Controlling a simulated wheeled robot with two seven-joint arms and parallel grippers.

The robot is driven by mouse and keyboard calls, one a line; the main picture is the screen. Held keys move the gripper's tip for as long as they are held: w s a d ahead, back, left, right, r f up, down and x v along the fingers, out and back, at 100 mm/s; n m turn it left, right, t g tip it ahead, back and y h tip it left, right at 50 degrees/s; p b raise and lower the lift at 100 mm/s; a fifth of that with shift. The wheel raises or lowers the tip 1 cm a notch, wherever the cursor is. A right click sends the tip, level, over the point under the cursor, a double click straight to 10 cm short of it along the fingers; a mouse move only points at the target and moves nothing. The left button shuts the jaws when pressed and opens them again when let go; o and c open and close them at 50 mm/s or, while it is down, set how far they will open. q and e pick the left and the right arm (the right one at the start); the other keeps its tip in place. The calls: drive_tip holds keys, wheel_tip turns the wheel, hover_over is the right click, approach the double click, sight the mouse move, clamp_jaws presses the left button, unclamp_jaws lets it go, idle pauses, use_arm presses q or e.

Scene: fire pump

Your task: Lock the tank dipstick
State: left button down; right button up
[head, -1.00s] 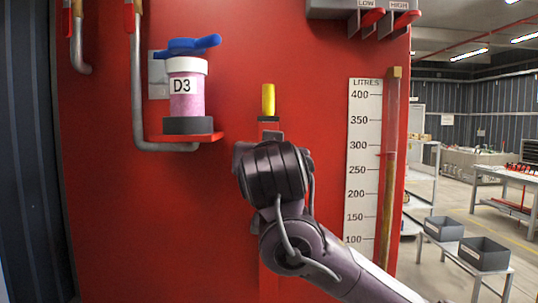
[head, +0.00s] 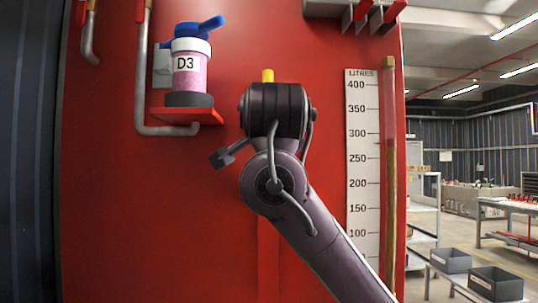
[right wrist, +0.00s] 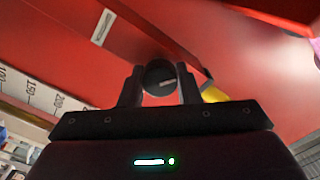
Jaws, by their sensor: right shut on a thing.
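The tank dipstick's yellow handle (head: 267,76) shows just above my right wrist in the head view. Its lower part is hidden behind my arm. In the right wrist view, a yellow piece (right wrist: 212,93) shows behind the right finger, partly covered. My right gripper (right wrist: 159,75) is shut on a dark round knob (right wrist: 157,79) with a pale line on its face, one finger on each side. The knob sits against the red panel. In the head view, the fingers and knob are hidden behind my wrist. My left gripper is not in view.
A pink D3 bottle (head: 188,68) with a blue valve stands on a red shelf (head: 205,115) at left. A litres scale (head: 362,180) and sight tube (head: 389,150) are at right. Grey bins (head: 495,282) stand on a bench far right.

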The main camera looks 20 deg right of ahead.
drive_tip(key=m+b, duration=0.1)
drive_tip(key=m, duration=0.1)
drive_tip(key=m+b, duration=0.1)
drive_tip(key=b, duration=0.1)
drive_tip(key=m+b, duration=0.1)
drive_tip(key=m, duration=0.1)
drive_tip(key=shift+f+m+b, duration=0.3)
drive_tip(key=shift+b, duration=0.1)
drive_tip(key=m+b, duration=0.2)
drive_tip(key=m, duration=0.1)
drive_tip(key=shift+m+b, duration=0.45)
drive_tip(key=shift+m, duration=0.75)
drive_tip(key=shift+w, duration=0.1)
drive_tip(key=o, duration=1)
drive_tip(key=shift+r, duration=0.1)
